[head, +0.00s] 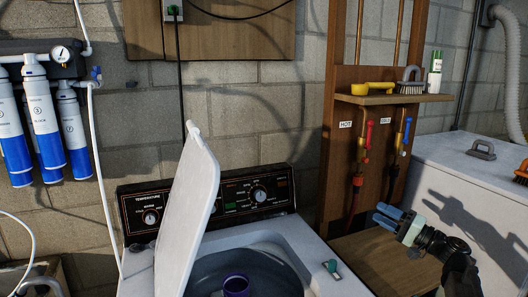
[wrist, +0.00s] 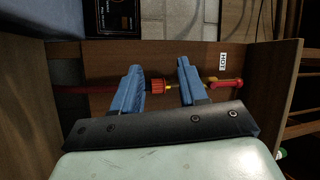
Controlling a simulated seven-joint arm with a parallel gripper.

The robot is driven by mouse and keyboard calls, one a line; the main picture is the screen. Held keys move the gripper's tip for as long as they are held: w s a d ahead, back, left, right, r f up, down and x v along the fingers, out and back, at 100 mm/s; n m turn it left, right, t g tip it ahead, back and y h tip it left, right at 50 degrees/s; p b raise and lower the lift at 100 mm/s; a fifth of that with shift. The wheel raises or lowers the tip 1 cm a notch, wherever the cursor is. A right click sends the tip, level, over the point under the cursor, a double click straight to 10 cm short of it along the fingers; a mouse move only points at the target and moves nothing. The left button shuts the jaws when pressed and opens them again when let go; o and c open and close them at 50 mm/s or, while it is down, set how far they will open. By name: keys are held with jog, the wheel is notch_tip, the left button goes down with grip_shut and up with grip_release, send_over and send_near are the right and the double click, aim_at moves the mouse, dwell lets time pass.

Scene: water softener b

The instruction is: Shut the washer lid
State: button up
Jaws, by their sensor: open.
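The washer (head: 325,276) is a white top-loader with a black control panel (head: 245,195) at its back. Its white lid (head: 187,215) stands raised, tilted a little past upright toward the right, on the left side of the opening. A purple cup-like thing (head: 236,286) shows inside the dark tub. My gripper (head: 381,220) is to the right of the washer, in front of the wooden pipe panel, well apart from the lid. Its two blue fingers are open and empty; they also show in the wrist view (wrist: 160,85). The lid is not in the wrist view.
The wooden panel (head: 337,150) carries red and blue valves, with a shelf (head: 393,98) holding a yellow scoop, brush and bottle. A white chest (head: 460,165) stands at right. Blue-white filter cylinders (head: 42,125) hang at left. A small green item (head: 331,266) lies on the washer's right edge.

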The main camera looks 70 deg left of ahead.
jog(key=s+a+r+n+g+h, duration=0.1)
jog(key=s+a+r+n+g, duration=0.25)
jog(key=s, duration=0.35)
jog(key=s+a+r+n+g+h, duration=0.2)
jog(key=s+a+r+n+g, duration=0.15)
jog(key=s, duration=0.35)
jog(key=s+a+r+n+g+h, duration=0.1)
jog(key=s+a+r+n+g, duration=0.25)
jog(key=s, duration=0.35)
jog(key=n+g+h, duration=0.7)
jog(key=n+h, duration=0.7)
jog(key=n, duration=0.3)
send_near(198, 132)
jog(key=a, duration=0.4)
jog(key=x, duration=0.9)
jog(key=shift+s+f, duration=0.1)
jog(key=shift+f, duration=0.15)
jog(key=shift+c, duration=0.8)
grip_shut()
jog(key=c, duration=0.6)
grip_release()
jog(key=o, duration=0.5)
